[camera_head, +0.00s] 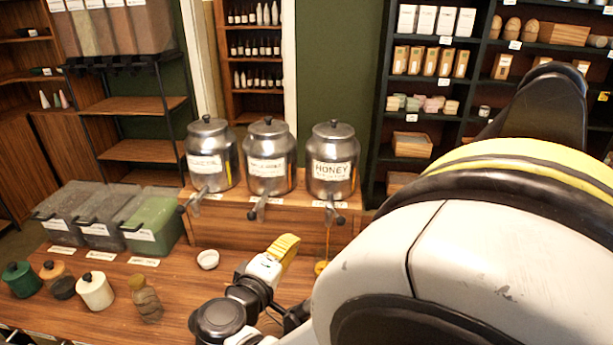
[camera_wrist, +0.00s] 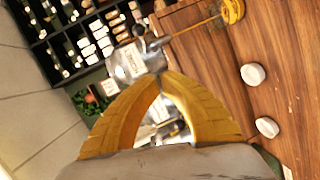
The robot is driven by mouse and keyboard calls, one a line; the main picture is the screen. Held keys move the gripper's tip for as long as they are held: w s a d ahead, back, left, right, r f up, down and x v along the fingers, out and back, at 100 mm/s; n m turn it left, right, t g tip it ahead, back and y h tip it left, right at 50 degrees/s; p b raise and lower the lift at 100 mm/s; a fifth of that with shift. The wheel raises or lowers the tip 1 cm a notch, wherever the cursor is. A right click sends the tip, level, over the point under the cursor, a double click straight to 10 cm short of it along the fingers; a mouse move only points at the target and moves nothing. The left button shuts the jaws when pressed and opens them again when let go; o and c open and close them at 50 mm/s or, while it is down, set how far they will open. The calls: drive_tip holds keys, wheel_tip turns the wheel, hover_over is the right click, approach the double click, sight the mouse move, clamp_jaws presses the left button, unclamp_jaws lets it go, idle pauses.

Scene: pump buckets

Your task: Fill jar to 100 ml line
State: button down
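The honey dispenser (camera_head: 333,165) is a metal urn labelled HONEY, the rightmost of three. An amber stream runs from its spigot (camera_head: 334,214) down to a yellow-filled jar (camera_head: 321,268), mostly hidden by my arm. In the wrist view the stream reaches the jar (camera_wrist: 232,11) at the top edge. Its 100 ml line and fill level cannot be read. My gripper (camera_head: 288,243) is left of the stream, apart from the jar. In the wrist view its yellow fingertips (camera_wrist: 161,78) meet, with nothing seen held between them. The honey dispenser (camera_wrist: 128,64) shows beyond them.
Two other metal dispensers (camera_head: 268,160) (camera_head: 211,157) stand left of the honey one. A small white container (camera_head: 207,259) stands on the wooden counter (camera_head: 180,285). Lidded jars (camera_head: 95,291) and bins (camera_head: 152,222) fill the left. My arm covers the right.

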drive_tip(key=r+h, duration=0.1)
drive_tip(key=r, duration=0.1)
drive_tip(key=b, duration=0.3)
approach(329, 215)
drive_tip(key=w+d+r, duration=0.2)
drive_tip(key=w, duration=0.2)
drive_tip(key=shift+w+d+f+b, duration=0.15)
drive_tip(key=shift+w+d+b, duration=0.25)
drive_tip(key=shift+w, duration=0.1)
drive_tip(key=shift+d+n+t+y, duration=0.1)
drive_tip(key=shift+n+t+y, duration=0.2)
drive_tip(key=shift+d, duration=0.15)
drive_tip(key=shift+n+y, duration=0.3)
drive_tip(key=shift+y, duration=0.1)
